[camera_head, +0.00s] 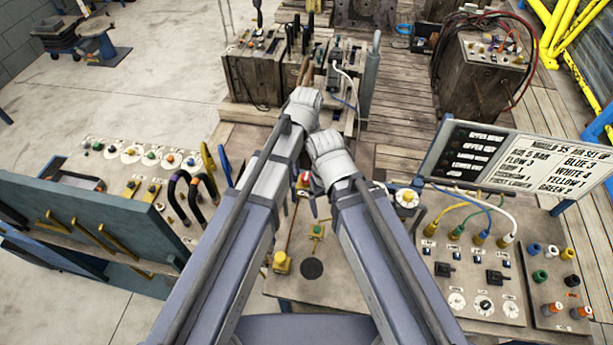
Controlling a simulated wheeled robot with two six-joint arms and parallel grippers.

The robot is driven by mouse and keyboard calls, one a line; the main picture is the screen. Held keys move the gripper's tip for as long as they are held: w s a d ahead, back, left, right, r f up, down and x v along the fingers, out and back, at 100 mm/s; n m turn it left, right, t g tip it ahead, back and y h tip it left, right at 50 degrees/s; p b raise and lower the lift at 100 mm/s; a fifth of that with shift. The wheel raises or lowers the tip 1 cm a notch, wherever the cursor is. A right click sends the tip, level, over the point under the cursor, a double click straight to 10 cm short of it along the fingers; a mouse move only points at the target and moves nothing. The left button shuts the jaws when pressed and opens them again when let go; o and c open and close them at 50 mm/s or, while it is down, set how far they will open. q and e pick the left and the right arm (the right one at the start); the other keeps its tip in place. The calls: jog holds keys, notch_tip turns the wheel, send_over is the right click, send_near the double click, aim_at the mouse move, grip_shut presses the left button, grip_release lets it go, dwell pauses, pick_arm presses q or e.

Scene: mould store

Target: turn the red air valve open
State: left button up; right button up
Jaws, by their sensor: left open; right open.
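A small red part (304,179) shows in the gap between my two forearms, on the middle bench panel (335,275). It may be the red air valve; my arms cover most of it and its handle position cannot be told. My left gripper (304,97) is the higher one, over the front of the wooden block with levers, beyond the red part. My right gripper (324,145) is just below and right of it, close beside the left wrist. Both are open, with nothing seen in them; their fingertips are mostly hidden behind the wrists.
A board with printed settings (490,155) stands at right, above coloured hoses (470,215) and dials (484,307). A yellow knob (281,262) and a small yellow-green lever (317,231) are on the middle panel. A left panel carries dials (146,156) and dark curved handles (180,190).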

aim_at(307, 174)
pick_arm(q)
notch_tip(307, 174, down, 6)
jog(key=b, duration=0.4)
jog(key=shift+r+b, duration=0.25)
jog(key=shift+b, duration=0.1)
jog(key=shift+s, duration=0.1)
grip_shut()
